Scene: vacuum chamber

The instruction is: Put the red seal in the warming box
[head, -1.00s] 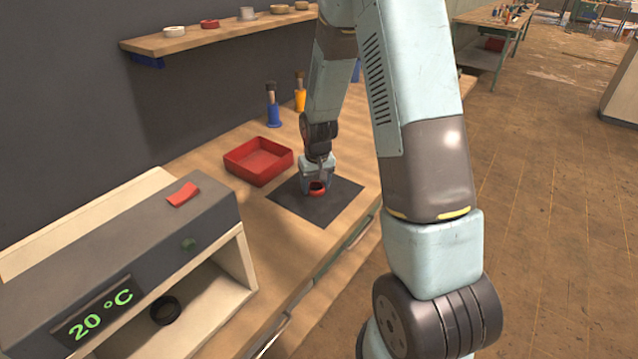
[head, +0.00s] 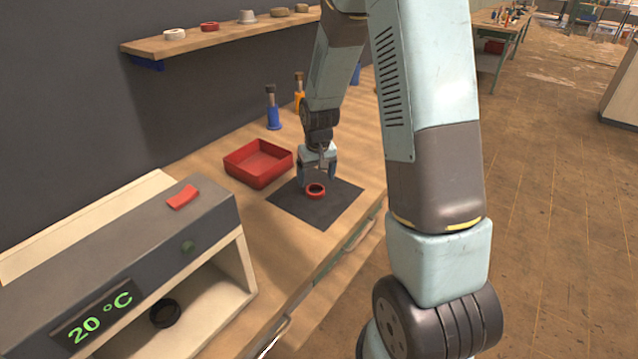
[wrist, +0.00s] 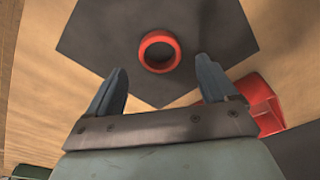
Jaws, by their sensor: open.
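The red seal (head: 315,191), a thick ring, lies flat on a dark square mat (head: 330,207) on the workbench. My gripper (head: 318,176) is open and empty just above and behind the seal. In the wrist view, the seal (wrist: 159,51) shows beyond the open fingers (wrist: 162,85), roughly centred between them and apart from both. The warming box (head: 210,300) stands at the lower left, its front open and its display reading 20 °C.
An empty-looking red tray (head: 258,163) stands left of the mat, close to it. Blue (head: 272,108) and yellow (head: 299,92) bottle-like tools stand behind. A wall shelf (head: 215,38) holds several rings and small parts. Bare bench lies between mat and box.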

